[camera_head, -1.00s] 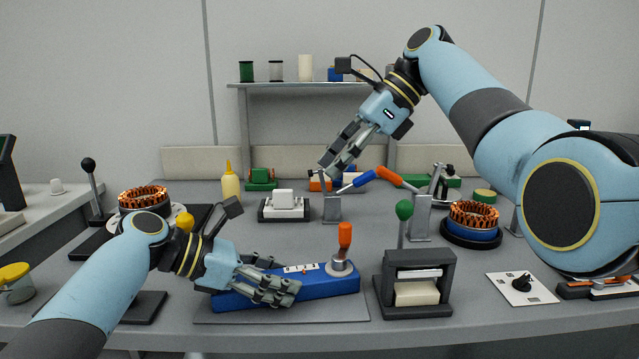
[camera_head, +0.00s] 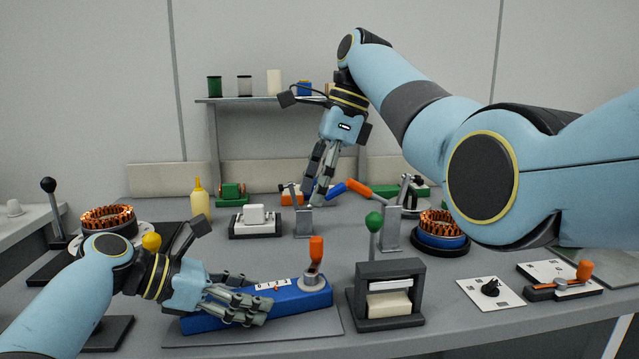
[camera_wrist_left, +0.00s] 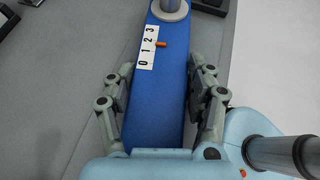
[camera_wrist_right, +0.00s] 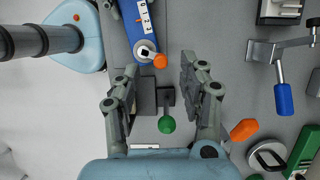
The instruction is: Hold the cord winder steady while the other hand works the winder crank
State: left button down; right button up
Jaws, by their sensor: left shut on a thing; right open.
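The cord winder (camera_head: 300,296) is a long blue box on a grey plate at the front of the bench. It has a white scale marked 0 to 3, with a small orange pointer (camera_wrist_left: 161,44) near the 2. The winder crank, with its upright orange handle (camera_head: 316,248), stands on a round grey hub (camera_head: 313,282) at the box's right end. My left gripper (camera_head: 258,300) is shut across the box, a finger along each side, also in the left wrist view (camera_wrist_left: 160,85). My right gripper (camera_head: 317,198) is open and empty, pointing down above the bench, behind and apart from the crank.
A dark frame (camera_head: 417,292) with a green-knobbed lever (camera_head: 374,222) stands right of the winder. Behind are a bracket with a blue-handled crank (camera_head: 358,187) and a white block (camera_head: 254,215). A copper-wound stator (camera_head: 439,224) stands at right. Bench between winder and bracket is clear.

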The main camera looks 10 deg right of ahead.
aim_at(317, 238)
jog(key=shift+f, duration=4.4)
grip_shut()
jog(key=a, duration=0.2)
jog(key=s+a, duration=0.1)
jog(key=a, duration=0.1)
jog(key=shift+r, duration=0.1)
jog(key=s, duration=0.1)
jog(key=s+a, duration=0.1)
jog(key=s, duration=0.1)
jog(key=shift+c, duration=0.4)
grip_release()
jog(key=shift+w, duration=0.1)
